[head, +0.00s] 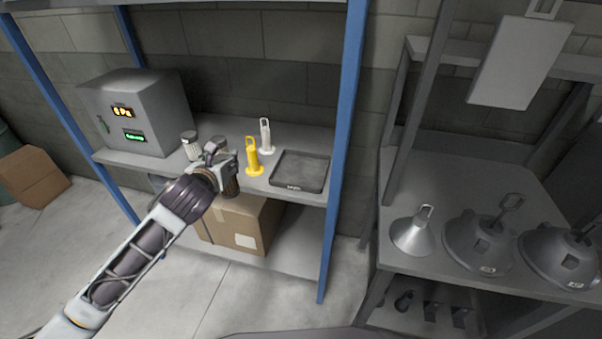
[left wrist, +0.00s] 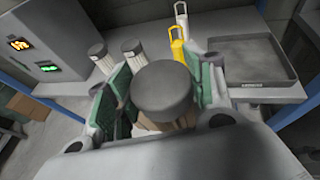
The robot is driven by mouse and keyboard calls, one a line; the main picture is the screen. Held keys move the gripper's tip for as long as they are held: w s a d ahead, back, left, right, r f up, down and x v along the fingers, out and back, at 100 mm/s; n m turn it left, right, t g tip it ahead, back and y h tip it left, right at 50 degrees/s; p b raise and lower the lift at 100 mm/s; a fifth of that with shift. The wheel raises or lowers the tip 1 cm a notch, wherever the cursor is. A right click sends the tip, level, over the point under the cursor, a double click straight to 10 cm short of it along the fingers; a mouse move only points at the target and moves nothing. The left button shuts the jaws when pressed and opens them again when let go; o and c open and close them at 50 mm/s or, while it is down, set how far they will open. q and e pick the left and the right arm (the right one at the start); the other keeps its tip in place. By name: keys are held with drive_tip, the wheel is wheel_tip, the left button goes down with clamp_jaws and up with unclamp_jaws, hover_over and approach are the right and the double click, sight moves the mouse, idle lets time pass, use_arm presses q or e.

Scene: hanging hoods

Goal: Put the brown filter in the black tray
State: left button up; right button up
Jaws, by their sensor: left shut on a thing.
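My left gripper (head: 224,170) is shut on the brown filter (head: 232,187), held upright near the front edge of the shelf. In the left wrist view the filter's round dark grey cap (left wrist: 162,88) shows between the green-padded fingers (left wrist: 158,98), with part of its brownish pleated body below. The black tray (head: 299,187) is a shallow, empty square tray on the shelf, to the right of the gripper and apart from it. It also shows at the right in the left wrist view (left wrist: 252,89). My right gripper is not in view.
A yellow handled piece (head: 253,160) and a white one (head: 266,138) stand between gripper and tray. Pale capped filters (head: 190,147) stand left, beside a grey box with displays (head: 137,110). A blue post (head: 343,140) borders the tray's right side. A cardboard box (head: 240,222) sits below.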

use_arm(q)
drive_tip(key=w+d+r+m+h, duration=0.2)
drive_tip(key=w+d+r+h, duration=0.15)
drive_tip(key=d+r, duration=1)
drive_tip(key=d+f+m, duration=0.1)
drive_tip(key=d+f, duration=0.3)
drive_tip(key=f, duration=0.7)
drive_tip(key=shift+d+f+g, duration=0.3)
drive_tip(key=shift+d+f, duration=0.1)
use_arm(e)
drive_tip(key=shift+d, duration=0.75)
